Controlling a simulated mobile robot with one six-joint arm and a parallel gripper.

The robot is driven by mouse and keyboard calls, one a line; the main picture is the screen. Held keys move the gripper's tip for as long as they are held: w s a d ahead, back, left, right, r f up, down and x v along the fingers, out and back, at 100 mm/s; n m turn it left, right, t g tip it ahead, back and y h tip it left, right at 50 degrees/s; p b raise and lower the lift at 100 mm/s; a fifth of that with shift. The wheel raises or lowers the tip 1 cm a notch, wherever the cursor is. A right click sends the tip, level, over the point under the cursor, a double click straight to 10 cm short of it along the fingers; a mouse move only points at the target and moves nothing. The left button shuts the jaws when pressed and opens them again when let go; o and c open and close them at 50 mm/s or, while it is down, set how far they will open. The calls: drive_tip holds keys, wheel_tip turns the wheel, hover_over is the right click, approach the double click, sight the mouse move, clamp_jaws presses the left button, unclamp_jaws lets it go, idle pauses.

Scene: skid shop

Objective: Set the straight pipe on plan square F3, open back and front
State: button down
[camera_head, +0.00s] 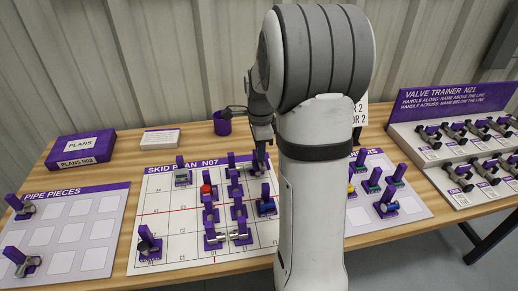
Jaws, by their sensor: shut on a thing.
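My gripper (261,139) is over the back right part of the skid plan board (165,215). It is shut on a piece with a purple upright tab (258,160), most likely the straight pipe. The piece is at or just above the board; I cannot tell if it touches. My arm hides part of the board's right side. The label of square F3 and the held pipe's open ends are too small or hidden to make out.
Several purple-tabbed pieces stand on the plan, including one with a red top (206,190) and a blue one (266,207). The pipe pieces board (80,213) is at left, a purple cup (222,125) behind, the valve trainer (450,95) at right. The plan's left middle is clear.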

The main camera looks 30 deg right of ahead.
sight(260, 163)
drive_tip(key=shift+f, duration=0.15)
drive_tip(key=shift+f+b, duration=1.9)
drive_tip(key=shift+f, duration=0.7)
drive_tip(key=shift+f, duration=0.1)
drive_tip(key=shift+f+b, duration=1.15)
drive_tip(key=shift+f, duration=0.55)
drive_tip(key=shift+f+b, duration=0.45)
drive_tip(key=shift+f, duration=0.25)
drive_tip(key=c, duration=1.2)
unclamp_jaws()
drive_tip(key=shift+r, duration=0.15)
drive_tip(key=shift+s+r+p, duration=0.1)
drive_tip(key=shift+r+p, duration=0.35)
drive_tip(key=shift+p, duration=0.05)
